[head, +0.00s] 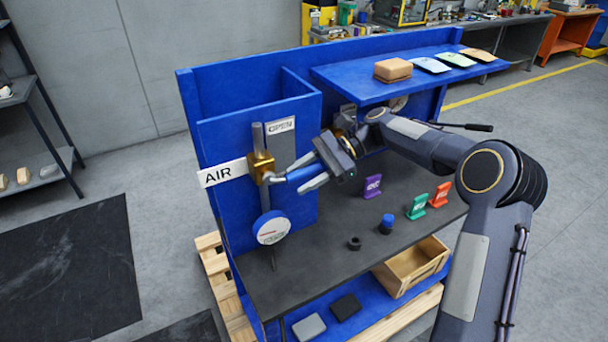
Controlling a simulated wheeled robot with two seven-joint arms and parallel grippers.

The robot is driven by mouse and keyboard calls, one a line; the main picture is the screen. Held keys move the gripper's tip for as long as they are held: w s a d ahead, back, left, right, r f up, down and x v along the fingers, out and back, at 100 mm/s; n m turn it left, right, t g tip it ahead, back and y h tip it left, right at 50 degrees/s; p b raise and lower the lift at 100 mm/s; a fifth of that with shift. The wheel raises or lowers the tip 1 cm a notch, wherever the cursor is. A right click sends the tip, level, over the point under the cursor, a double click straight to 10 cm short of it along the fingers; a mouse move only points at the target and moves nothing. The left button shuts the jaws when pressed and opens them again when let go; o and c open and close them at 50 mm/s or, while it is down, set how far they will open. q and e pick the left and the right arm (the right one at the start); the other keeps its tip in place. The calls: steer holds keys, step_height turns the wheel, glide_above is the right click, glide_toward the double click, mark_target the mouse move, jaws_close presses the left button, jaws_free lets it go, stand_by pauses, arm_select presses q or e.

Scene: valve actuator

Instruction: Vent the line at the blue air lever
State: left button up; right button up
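The blue air lever (302,174) sticks out to the right from a brass valve (261,166) on a vertical grey pipe. The valve is beside a white "AIR" label (222,173) on the blue panel. My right gripper (294,180) reaches in from the right with its fingers pointing at the valve. One pale finger lies above the lever and one below it, with the lever between them. The fingers look spread, with a gap to the lever. The lever's right end is partly hidden by the gripper. My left gripper is not in view.
A round white-faced gauge (271,228) hangs below the valve. An "OPEN" plate (281,125) is above. Purple (373,186), green (417,207) and red (440,194) tags, a blue-capped part (387,223) and a black ring (354,243) stand on the dark bench. A blue shelf (350,87) overhangs.

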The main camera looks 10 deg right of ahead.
steer(key=b+v, duration=0.1)
steer(key=v, duration=0.6)
steer(key=shift+d+r, duration=0.2)
steer(key=shift+d, duration=0.15)
stand_by(0.4)
